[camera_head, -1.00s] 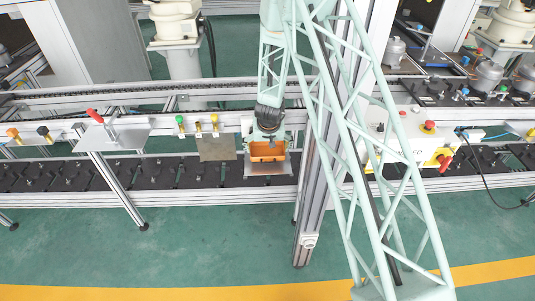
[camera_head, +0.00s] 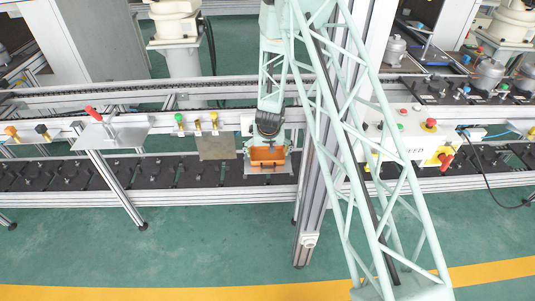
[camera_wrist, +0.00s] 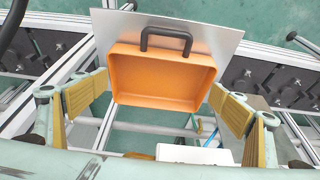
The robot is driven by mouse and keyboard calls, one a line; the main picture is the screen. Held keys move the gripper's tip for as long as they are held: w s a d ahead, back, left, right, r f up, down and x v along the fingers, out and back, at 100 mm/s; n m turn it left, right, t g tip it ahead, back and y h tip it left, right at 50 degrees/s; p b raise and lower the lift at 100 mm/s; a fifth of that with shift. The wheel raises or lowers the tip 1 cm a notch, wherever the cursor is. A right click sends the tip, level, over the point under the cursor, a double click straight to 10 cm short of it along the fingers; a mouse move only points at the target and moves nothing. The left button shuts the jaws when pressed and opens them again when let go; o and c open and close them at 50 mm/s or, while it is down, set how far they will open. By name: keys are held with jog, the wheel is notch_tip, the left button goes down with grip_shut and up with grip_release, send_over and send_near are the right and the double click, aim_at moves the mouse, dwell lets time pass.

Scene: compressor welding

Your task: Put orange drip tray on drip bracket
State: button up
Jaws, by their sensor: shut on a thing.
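The orange drip tray (camera_head: 267,160) is an open box with a black handle (camera_wrist: 166,35) on its far wall in the wrist view. A flat grey plate (camera_head: 281,173), apparently the drip bracket, sits under and around the tray. The plate (camera_wrist: 222,42) shows past the tray's far edge in the wrist view. Whether the tray's underside touches the plate is hidden.
A brownish plate (camera_head: 217,147) hangs just left of the tray. A metal post (camera_head: 311,190) stands close on the right. A shelf with a red-handled clamp (camera_head: 93,114) is further left. A control box (camera_head: 405,145) stands right. The green floor in front is clear.

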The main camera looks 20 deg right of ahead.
jog(key=o, duration=0.7)
jog(key=shift+f, duration=0.1)
jog(key=shift+o, duration=0.2)
jog(key=p+v, duration=0.2)
jog(key=v, duration=1)
jog(key=shift+p, duration=0.35)
dwell(0.4)
